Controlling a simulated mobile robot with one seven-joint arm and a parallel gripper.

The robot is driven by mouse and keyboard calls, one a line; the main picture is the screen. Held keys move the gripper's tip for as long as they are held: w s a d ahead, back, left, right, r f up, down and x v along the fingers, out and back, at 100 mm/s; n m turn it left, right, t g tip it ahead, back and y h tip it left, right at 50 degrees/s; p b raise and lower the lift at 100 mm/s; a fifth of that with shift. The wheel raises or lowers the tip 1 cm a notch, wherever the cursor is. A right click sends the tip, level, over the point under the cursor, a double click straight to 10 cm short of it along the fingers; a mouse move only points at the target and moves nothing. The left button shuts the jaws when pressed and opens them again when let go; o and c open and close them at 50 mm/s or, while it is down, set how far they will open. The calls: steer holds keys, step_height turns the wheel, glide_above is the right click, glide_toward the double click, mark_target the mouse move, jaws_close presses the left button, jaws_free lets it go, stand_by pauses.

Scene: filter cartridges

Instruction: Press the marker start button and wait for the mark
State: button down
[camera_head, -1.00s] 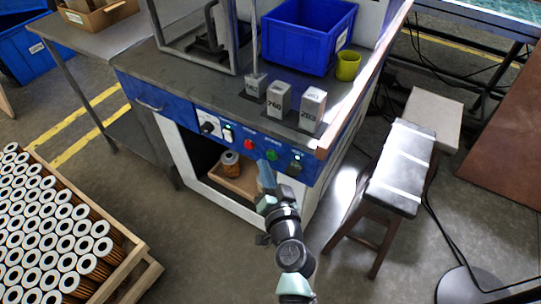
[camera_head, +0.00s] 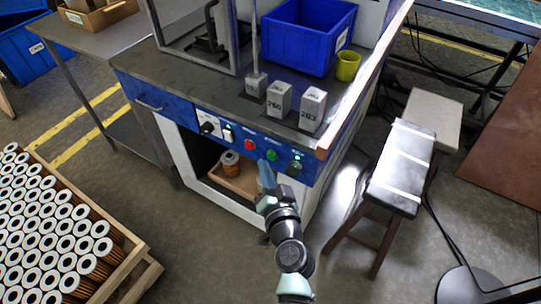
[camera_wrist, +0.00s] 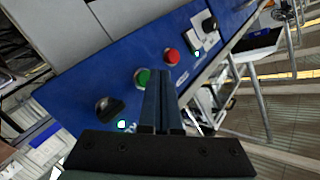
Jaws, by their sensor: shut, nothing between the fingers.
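The blue control panel runs along the front of the workbench and carries a green button (camera_head: 271,155) and a red button (camera_head: 249,144). In the wrist view the green button (camera_wrist: 142,77) is just left of my fingertips and the red button (camera_wrist: 171,56) lies beyond them to the upper right. My gripper (camera_head: 265,169) is shut and empty, in front of the panel just below the green button in the head view. In the wrist view my gripper (camera_wrist: 159,75) points at the panel. I cannot tell whether the fingers touch it.
Black knobs (camera_head: 207,127) and (camera_wrist: 109,108) sit at either end of the button row. Grey blocks (camera_head: 278,99), a blue bin (camera_head: 308,35) and a yellow cup (camera_head: 347,65) stand on the bench. A stool (camera_head: 400,168) stands right; a filter crate (camera_head: 130,262) is left.

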steer(key=shift+w+d, duration=0.1)
steer(key=shift+w, duration=0.05)
stand_by(0.4)
steer(key=shift+w+d+b, duration=0.15)
steer(key=shift+w+b, duration=0.05)
steer(key=shift+b, duration=0.1)
steer(key=shift+w+d, duration=0.25)
steer(key=shift+w, duration=0.05)
stand_by(0.6)
steer(key=shift+s+a, duration=0.1)
steer(key=shift+s, duration=0.05)
steer(key=shift+s+a, duration=0.35)
steer(key=shift+s, duration=0.15)
steer(key=shift+a, duration=0.1)
steer(key=s+a, duration=0.1)
steer(key=s, duration=0.1)
steer(key=s+a, duration=0.1)
steer(key=s, duration=0.1)
steer(key=shift+a, duration=0.4)
stand_by(0.9)
